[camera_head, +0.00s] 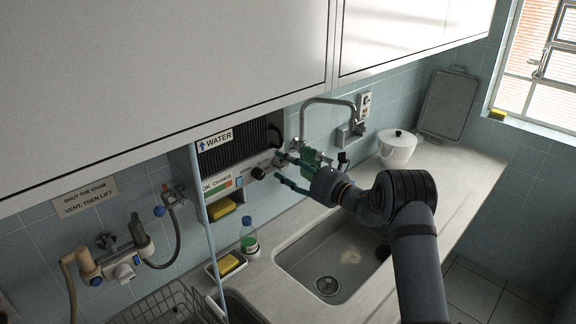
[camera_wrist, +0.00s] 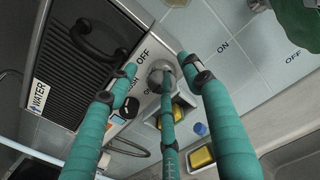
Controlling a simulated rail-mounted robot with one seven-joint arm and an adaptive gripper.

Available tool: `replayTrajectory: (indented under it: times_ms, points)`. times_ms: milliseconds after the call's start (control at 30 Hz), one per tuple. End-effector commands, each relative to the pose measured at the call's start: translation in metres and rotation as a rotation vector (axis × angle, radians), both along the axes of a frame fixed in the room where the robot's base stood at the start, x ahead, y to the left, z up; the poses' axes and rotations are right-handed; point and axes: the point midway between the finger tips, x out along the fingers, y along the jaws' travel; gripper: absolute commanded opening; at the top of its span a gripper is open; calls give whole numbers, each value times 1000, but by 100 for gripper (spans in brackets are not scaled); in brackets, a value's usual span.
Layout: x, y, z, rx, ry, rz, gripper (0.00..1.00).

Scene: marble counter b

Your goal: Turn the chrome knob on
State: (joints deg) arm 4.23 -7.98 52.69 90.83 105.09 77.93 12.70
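The chrome knob (camera_wrist: 160,74) shows in the wrist view on the light edge of a wall panel, with OFF printed above it and ON partly visible below. My gripper (camera_wrist: 162,72) has three green fingers. They are spread, with one tip left of the knob, one right, and the third from below overlapping it in the picture. I cannot tell whether any finger touches it. In the head view my gripper (camera_head: 279,168) reaches the right side of the water panel, and its fingers make the chrome knob hard to make out.
A black knob (camera_head: 258,173) sits left of the fingers on the panel. A black grille with a handle (camera_wrist: 95,40) is close to the left finger. A tap (camera_head: 327,101) rises behind my gripper. The sink (camera_head: 335,262) and a soap bottle (camera_head: 249,238) are below.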

Motion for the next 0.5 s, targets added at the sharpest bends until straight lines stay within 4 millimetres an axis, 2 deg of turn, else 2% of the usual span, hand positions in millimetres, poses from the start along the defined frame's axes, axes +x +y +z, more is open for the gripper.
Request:
replayTrajectory:
  times_ms: [500]
  points:
    - [0, -1, 1, 0, -1, -1, 19]
